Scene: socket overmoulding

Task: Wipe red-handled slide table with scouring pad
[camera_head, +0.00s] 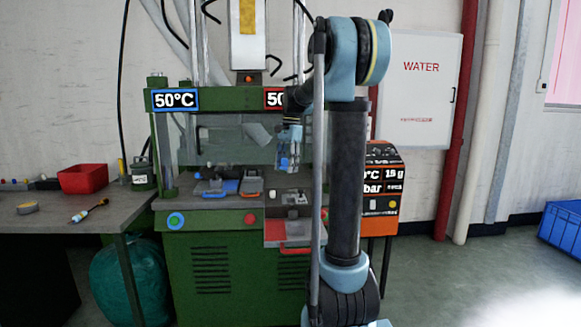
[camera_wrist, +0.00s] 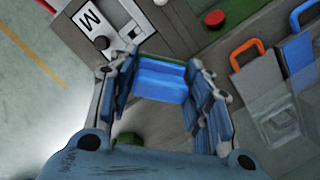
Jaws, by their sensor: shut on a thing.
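My gripper (camera_head: 289,160) is in front of the green machine's work opening, pointing down. In the wrist view my gripper (camera_wrist: 163,98) has its fingers on both sides of the scouring pad (camera_wrist: 162,80), a blue block with a green edge, and is shut on it. The red-handled slide table (camera_head: 288,232) juts out at the machine's front, below and close to my gripper, partly hidden by my arm at the right. I cannot tell contact between pad and slide table. The red handle is not clear in the wrist view.
A blue-handled slide (camera_head: 215,187) and an orange-handled slide (camera_head: 252,186) sit left of my gripper on the green machine (camera_head: 210,260). A red button (camera_wrist: 214,18) shows in the wrist view. A bench (camera_head: 60,222) with a red bin (camera_head: 83,178) stands left.

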